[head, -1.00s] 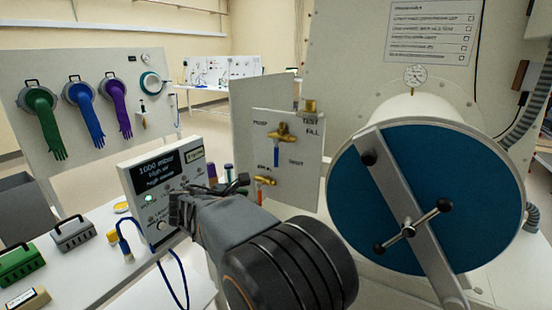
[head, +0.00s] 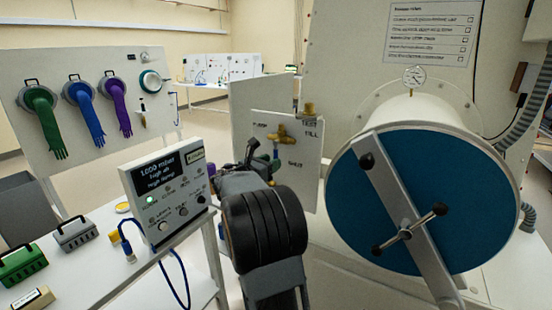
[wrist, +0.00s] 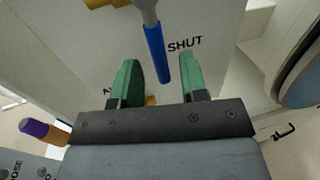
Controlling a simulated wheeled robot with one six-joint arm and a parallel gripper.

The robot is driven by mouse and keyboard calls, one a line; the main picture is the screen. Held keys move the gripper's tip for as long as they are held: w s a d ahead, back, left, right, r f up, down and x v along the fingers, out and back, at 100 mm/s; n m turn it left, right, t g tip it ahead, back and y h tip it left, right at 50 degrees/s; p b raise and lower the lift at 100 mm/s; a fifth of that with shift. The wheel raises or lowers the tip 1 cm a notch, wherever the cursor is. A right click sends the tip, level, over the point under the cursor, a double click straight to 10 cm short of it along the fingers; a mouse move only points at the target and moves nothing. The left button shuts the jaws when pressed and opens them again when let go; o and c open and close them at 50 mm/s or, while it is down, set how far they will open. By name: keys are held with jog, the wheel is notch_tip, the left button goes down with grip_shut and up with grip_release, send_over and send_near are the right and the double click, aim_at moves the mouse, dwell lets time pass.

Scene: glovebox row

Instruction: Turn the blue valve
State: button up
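The blue valve has a brass body (head: 282,135) on the white panel at centre in the head view. My gripper (wrist: 160,78) is open, with green fingers left and right of the lever's lower end. In the head view my arm hides most of the gripper.
The round blue door (head: 345,215) with its bar and handle stands right of the panel. The grey control box (head: 168,190) stands left of my arm. A lower valve with a red lever is hidden now. A purple-and-orange item (wrist: 42,130) is at the wrist view's left.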

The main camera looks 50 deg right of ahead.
jog(key=shift+d, duration=1.45)
grip_shut()
